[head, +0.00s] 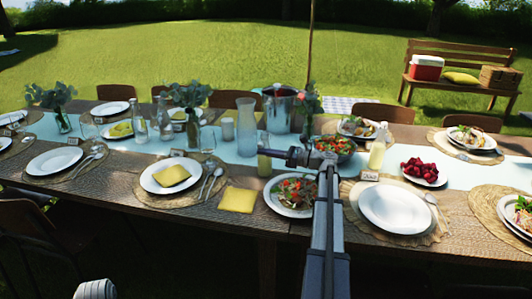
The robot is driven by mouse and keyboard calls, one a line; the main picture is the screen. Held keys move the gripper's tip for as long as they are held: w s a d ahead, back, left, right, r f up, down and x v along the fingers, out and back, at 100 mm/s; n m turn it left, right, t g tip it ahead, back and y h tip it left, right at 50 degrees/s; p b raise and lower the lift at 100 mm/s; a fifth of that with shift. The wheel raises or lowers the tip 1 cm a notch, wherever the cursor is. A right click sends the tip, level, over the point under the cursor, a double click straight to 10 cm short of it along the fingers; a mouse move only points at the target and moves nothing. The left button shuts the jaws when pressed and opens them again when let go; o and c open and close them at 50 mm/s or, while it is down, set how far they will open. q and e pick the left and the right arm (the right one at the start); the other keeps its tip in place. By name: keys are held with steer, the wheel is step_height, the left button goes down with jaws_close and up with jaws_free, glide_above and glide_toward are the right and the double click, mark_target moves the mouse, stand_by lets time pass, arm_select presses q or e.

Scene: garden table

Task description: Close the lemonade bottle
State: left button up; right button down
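The lemonade bottle (376,154) stands upright on the table, right of the centre, with pale yellow liquid in it and a narrow neck. Its top is too small to tell whether it is open or closed. My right arm reaches up from the bottom middle. My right gripper (293,157) is left of the bottle and well apart from it, over the salad area. It points left, and its fingers are too small to tell whether they are open or shut. My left gripper is not in view.
A glass of yellow drink (264,164) stands just left of my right gripper. A salad plate (280,208) is partly behind my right arm. A salad bowl (345,157), raspberry plate (424,182) and empty plate (394,210) surround the bottle. A tall carafe (246,126) stands behind.

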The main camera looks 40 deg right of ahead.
steer(key=shift+a+r, duration=0.1)
steer(key=shift+r, duration=0.1)
stand_by(0.3)
steer(key=shift+s+a+r+p, duration=0.15)
steer(key=shift+r+p, duration=0.3)
steer(key=shift+p, duration=0.1)
steer(key=shift+r, duration=0.1)
steer(key=shift+r+p, duration=0.5)
steer(key=shift+p, duration=0.1)
steer(key=shift+r, duration=0.15)
steer(key=shift+r+p, duration=0.5)
steer(key=shift+p, duration=0.15)
